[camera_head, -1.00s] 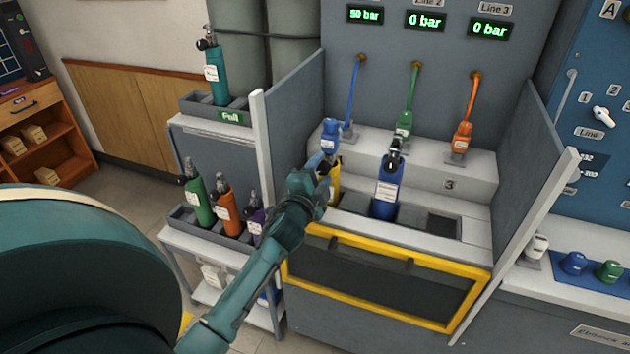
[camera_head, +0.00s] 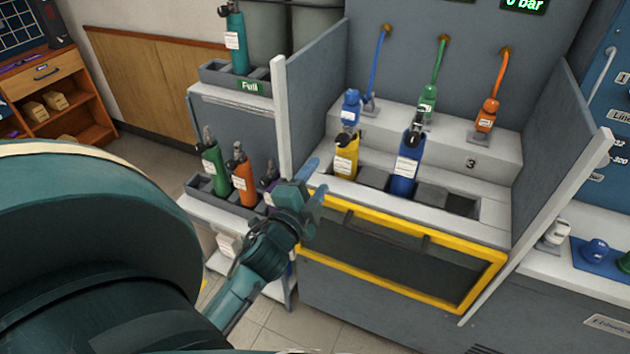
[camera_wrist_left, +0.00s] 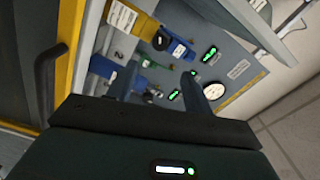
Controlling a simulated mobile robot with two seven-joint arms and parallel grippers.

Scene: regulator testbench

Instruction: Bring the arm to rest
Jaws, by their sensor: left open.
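My left arm comes in from the lower left in the head view. My left gripper (camera_head: 315,181) is open and empty, just left of the bench's yellow cylinder (camera_head: 345,160) and above the yellow-framed front. In the left wrist view its two fingers (camera_wrist_left: 160,88) stand apart, with the bench seen tilted behind them. The yellow cylinder and a blue cylinder (camera_head: 406,172) stand upright in bench slots. My right gripper does not show.
A grey side panel (camera_head: 280,110) stands close behind my gripper. A lower rack (camera_head: 205,194) with green, orange and purple cylinders is at its left. Blue, green and orange hoses end on the bench step. The yellow-framed window (camera_head: 385,285) lies below right.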

